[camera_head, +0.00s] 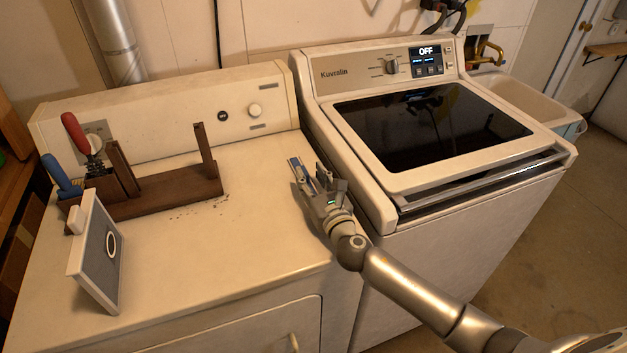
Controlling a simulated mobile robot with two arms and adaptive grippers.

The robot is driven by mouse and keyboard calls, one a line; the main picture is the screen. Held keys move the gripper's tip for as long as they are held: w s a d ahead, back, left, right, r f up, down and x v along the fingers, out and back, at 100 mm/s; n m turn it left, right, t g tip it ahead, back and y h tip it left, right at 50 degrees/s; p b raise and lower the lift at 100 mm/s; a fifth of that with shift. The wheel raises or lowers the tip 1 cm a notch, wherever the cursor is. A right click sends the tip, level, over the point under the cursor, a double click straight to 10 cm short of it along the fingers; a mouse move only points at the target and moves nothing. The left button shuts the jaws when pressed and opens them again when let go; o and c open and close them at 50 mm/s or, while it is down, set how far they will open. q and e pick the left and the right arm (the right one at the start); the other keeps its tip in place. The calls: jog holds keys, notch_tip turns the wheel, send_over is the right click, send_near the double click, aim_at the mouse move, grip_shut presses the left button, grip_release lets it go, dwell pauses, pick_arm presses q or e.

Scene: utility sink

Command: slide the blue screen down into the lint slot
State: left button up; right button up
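My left gripper is out of view.
The dryer's back panel (180,110) rises behind. A washer (430,130) adjoins on the right. The middle of the dryer top is clear.

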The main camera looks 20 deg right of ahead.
jog(key=shift+s+f, duration=0.45)
jog(key=shift+s, duration=0.1)
jog(key=s, duration=1)
jog(key=shift+s+d, duration=0.25)
jog(key=shift+s, duration=0.15)
jog(key=shift+s+d+r, duration=0.1)
jog(key=shift+s+r, duration=0.05)
jog(key=shift+r, duration=0.1)
